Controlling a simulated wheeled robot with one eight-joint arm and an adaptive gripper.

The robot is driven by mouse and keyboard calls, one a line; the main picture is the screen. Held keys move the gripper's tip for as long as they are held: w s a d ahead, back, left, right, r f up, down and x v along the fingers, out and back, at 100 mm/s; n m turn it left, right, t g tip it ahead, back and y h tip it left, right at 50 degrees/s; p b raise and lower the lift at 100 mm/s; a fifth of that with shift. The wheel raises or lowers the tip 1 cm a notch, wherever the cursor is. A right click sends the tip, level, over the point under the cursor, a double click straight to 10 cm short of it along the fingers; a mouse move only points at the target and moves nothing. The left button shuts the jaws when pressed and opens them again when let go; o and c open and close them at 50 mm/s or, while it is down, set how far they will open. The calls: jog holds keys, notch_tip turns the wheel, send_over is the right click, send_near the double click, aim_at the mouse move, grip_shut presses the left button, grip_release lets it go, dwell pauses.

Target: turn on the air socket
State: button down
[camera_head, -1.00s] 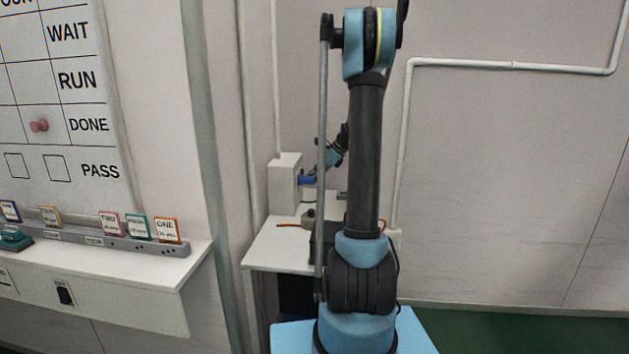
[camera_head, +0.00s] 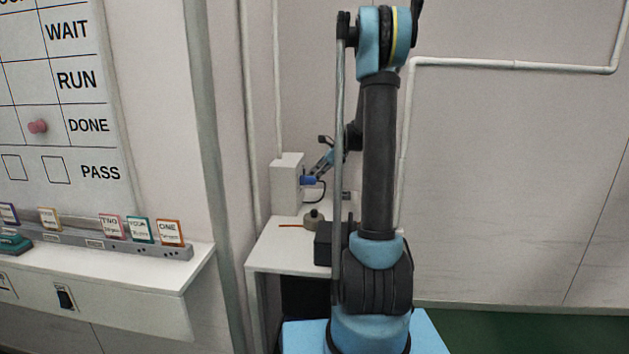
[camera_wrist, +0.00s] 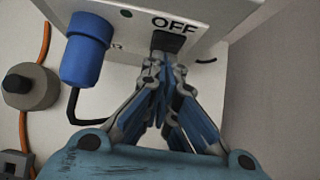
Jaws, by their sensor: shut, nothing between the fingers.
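The air socket is a white box (camera_head: 285,186) on the wall side of a small white table, with a blue plug (camera_head: 308,180) in its right side. In the wrist view its face (camera_wrist: 212,22) carries the word OFF above a black switch (camera_wrist: 168,41). The blue plug (camera_wrist: 86,50) hangs to the left of the switch. My gripper (camera_wrist: 165,62) is shut and empty, its fingertips just below the switch and overlapping its lower edge; whether they touch it I cannot tell. In the head view my gripper (camera_head: 316,170) is small beside the plug.
A black cable (camera_wrist: 76,110) runs from the plug. A round khaki knob-like object (camera_head: 313,219) and an orange cord (camera_head: 291,225) lie on the white table (camera_head: 280,247). A black block (camera_head: 323,243) sits near my arm. A whiteboard and a card shelf stand at left.

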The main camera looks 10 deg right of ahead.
jog(key=shift+a+r, duration=0.1)
jog(key=shift+r, duration=0.05)
jog(key=d+f+v, duration=0.1)
jog(key=v, duration=1.2)
jog(key=shift+s+d+f, duration=0.15)
jog(key=shift+d+f, duration=0.05)
